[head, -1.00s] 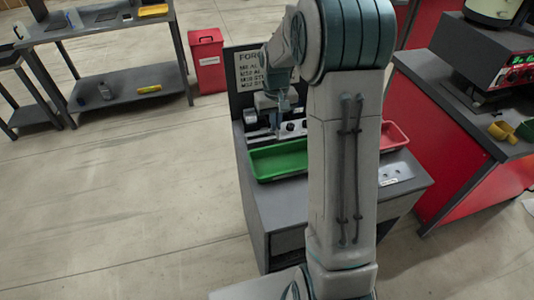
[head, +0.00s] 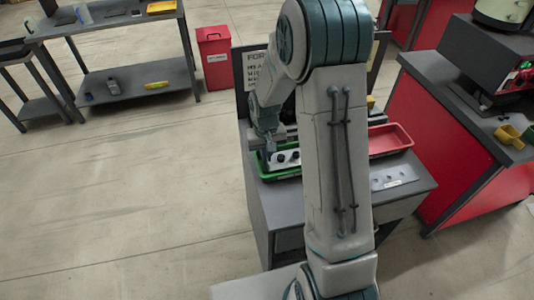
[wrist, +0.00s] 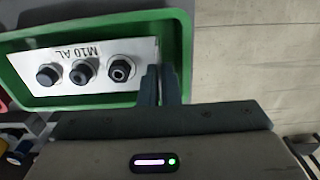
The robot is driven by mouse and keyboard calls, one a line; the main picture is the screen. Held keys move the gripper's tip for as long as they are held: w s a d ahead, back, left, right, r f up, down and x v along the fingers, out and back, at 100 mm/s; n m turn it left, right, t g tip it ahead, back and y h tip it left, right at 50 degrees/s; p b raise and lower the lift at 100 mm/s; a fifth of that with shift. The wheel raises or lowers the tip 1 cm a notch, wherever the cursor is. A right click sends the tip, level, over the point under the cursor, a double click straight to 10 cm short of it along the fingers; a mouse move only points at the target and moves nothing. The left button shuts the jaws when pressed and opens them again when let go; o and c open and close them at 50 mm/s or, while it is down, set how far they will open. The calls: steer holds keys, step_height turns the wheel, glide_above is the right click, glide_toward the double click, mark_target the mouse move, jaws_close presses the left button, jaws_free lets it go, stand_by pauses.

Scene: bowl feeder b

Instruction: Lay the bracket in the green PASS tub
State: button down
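The bracket (head: 288,158) is a pale plate with dark bolts. In the wrist view the bracket (wrist: 105,52) carries the marking "M10 AL" and a row of three bolts. My gripper (wrist: 160,85) is shut on the bracket's right end in that view. In the head view my gripper (head: 268,148) is at the bracket's left end. The green tub (head: 266,177) is under the bracket, and its rim (wrist: 70,104) surrounds the plate in the wrist view. I cannot tell whether the bracket touches the tub floor. My arm hides part of the tub.
A red tub (head: 392,138) stands on the same bench, right of my arm. A grey plate with holes (head: 392,177) lies in front of it. A sign board (head: 255,72) stands behind. A red bin (head: 214,58) is on the floor at the back.

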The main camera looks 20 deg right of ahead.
steer(key=shift+f+b, duration=0.55)
steer(key=c, duration=1.6)
jaws_free()
steer(key=shift+c, duration=0.2)
steer(key=shift+r, duration=0.1)
